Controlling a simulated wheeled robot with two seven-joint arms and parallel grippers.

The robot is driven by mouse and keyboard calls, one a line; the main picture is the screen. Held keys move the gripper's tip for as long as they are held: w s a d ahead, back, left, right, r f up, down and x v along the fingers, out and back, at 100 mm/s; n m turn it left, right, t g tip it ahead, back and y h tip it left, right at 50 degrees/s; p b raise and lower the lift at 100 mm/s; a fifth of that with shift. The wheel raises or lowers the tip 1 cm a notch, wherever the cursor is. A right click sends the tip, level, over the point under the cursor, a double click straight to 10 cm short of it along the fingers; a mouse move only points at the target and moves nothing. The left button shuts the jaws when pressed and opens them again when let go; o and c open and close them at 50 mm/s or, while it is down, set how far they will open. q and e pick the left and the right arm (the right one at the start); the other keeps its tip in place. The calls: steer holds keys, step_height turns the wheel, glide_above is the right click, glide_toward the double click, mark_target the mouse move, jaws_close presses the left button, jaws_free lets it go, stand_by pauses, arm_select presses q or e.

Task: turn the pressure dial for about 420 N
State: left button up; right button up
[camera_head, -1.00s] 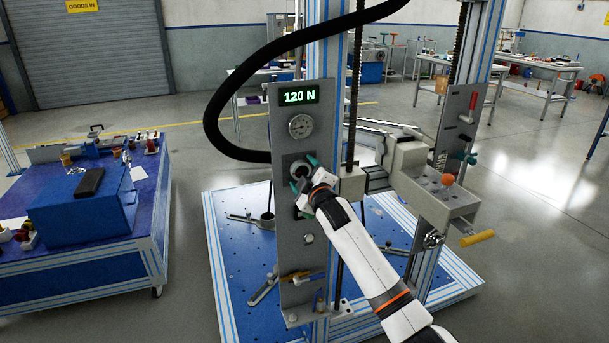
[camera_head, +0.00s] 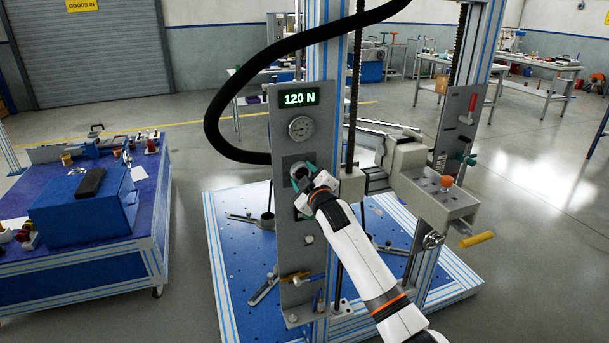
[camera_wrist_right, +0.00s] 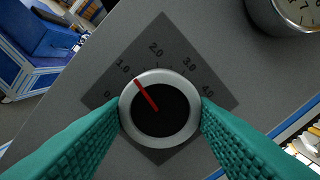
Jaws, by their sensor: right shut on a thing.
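The pressure dial (camera_wrist_right: 160,112) is a round knob with a silver rim, a black face and a red pointer line. It sits on a dark diamond plate (camera_wrist_right: 158,50) marked from 0 to 4.0, and its pointer aims a little past 1.0. My right gripper (camera_wrist_right: 160,115) is shut on the dial, with a teal finger on each side of the rim. In the head view the dial (camera_head: 299,170) is partly hidden by my right gripper (camera_head: 304,177). The green display (camera_head: 299,97) above reads 120 N. My left gripper is not in view.
A round gauge (camera_head: 300,127) is on the grey panel (camera_head: 285,220) above the dial. A black hose (camera_head: 212,115) loops at the left. A clamp block with an orange knob (camera_head: 447,181) stands to the right. A blue workbench (camera_head: 100,262) is at the left.

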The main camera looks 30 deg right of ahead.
steer(key=m+p, duration=0.2)
steer(key=m, duration=0.2)
steer(key=shift+m, duration=0.3)
steer(key=m+p, duration=0.2)
steer(key=m, duration=0.2)
steer(key=shift+a+m, duration=0.1)
steer(key=shift+m, duration=0.2)
steer(key=m+p, duration=0.1)
steer(key=m, duration=0.3)
steer(key=shift+p, duration=0.35)
steer(key=shift+a+f+m+p, duration=0.1)
steer(key=shift+m+p, duration=0.5)
steer(key=shift+m, duration=1.7)
steer(key=o, duration=1)
